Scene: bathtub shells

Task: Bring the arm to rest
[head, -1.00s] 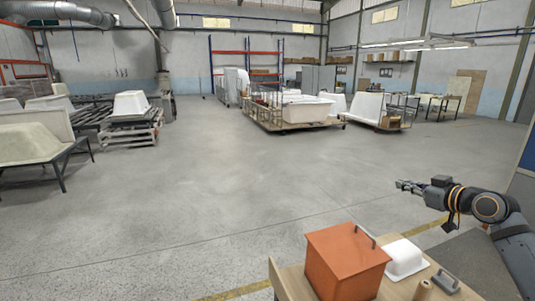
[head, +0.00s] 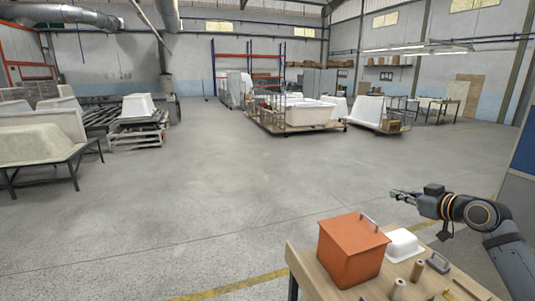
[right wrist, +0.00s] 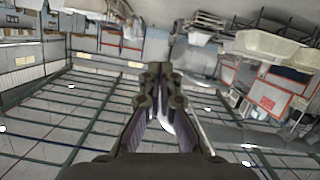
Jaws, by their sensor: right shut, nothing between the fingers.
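My right gripper (head: 395,194) is shut and empty, held in the air above and beyond the right side of the workbench, pointing left in the head view. In the right wrist view its fingers (right wrist: 158,70) meet at the tips with nothing between them. My left gripper is not in view. An orange box with a lid and a metal handle (head: 350,252) stands on the wooden workbench (head: 318,284) below my right gripper. A white tub-shaped shell (head: 403,245) lies beside the box.
Several small tan cylinders (head: 417,270) and a grey handled tool (head: 438,263) lie on the bench. A blue panel (head: 524,150) stands at the right edge. Bathtub shells on a rack (head: 40,140) are at the left. A loaded cart (head: 310,118) stands far back; the floor between is clear.

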